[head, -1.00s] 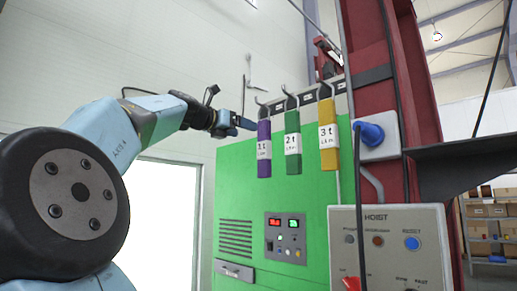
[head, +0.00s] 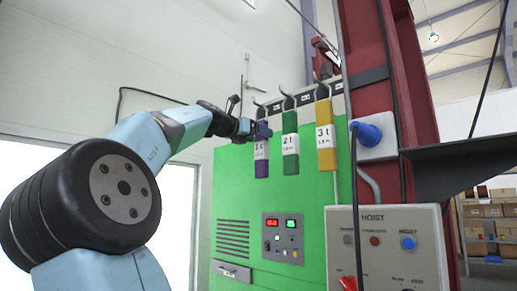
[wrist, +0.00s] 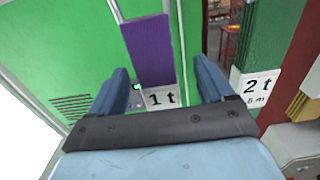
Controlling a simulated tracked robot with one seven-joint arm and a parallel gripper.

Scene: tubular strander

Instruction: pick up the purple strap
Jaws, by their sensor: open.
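The purple strap (head: 261,160) hangs from a hook on the front of the green cabinet and carries a white "1 t" label. In the wrist view the purple strap (wrist: 150,50) lies between the two blue fingers, with its label below it. My gripper (head: 262,131) is open at the upper part of the strap in the head view; it also shows in the wrist view (wrist: 165,80). I cannot tell whether either finger touches the strap. The top of the strap is partly hidden by the gripper in the head view.
A green "2 t" strap (head: 290,150) hangs close to the right, and a yellow "3 t" strap (head: 326,140) beyond it. The green cabinet (head: 235,200) is behind. A red column (head: 385,60) and a hoist control box (head: 390,240) stand at the right.

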